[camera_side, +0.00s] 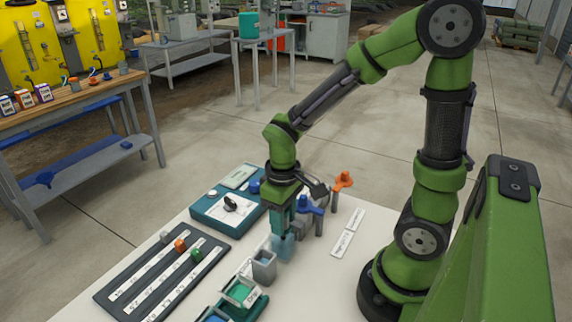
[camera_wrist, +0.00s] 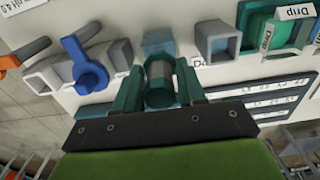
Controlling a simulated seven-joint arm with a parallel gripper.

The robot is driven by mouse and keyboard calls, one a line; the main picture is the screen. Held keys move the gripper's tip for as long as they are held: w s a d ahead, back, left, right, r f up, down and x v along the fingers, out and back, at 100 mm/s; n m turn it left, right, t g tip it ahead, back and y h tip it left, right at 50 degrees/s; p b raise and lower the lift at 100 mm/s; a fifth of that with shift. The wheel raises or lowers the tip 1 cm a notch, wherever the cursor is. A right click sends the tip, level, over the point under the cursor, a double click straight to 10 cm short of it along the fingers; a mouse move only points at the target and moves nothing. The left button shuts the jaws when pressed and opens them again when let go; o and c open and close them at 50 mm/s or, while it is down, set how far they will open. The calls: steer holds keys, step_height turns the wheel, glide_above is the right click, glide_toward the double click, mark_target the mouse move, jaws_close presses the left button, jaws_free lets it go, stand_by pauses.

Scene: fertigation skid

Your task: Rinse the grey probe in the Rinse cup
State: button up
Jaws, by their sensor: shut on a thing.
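My gripper (camera_side: 286,218) points down over the white table, and its teal fingers also show in the wrist view (camera_wrist: 158,82). It is shut on the grey probe (camera_wrist: 159,72), whose rounded grey body shows between the fingers. A translucent blue cup (camera_side: 282,247) is directly below the fingers; it also shows just beyond the probe in the wrist view (camera_wrist: 158,42). The probe's lower end is hidden, so I cannot tell how deep it is in this cup. A grey square cup (camera_side: 264,266) stands beside it. No Rinse label is readable.
A teal meter box (camera_side: 215,214) is behind left.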

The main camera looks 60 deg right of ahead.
steer(key=shift+r, duration=0.1)
steer(key=shift+r, duration=4.15)
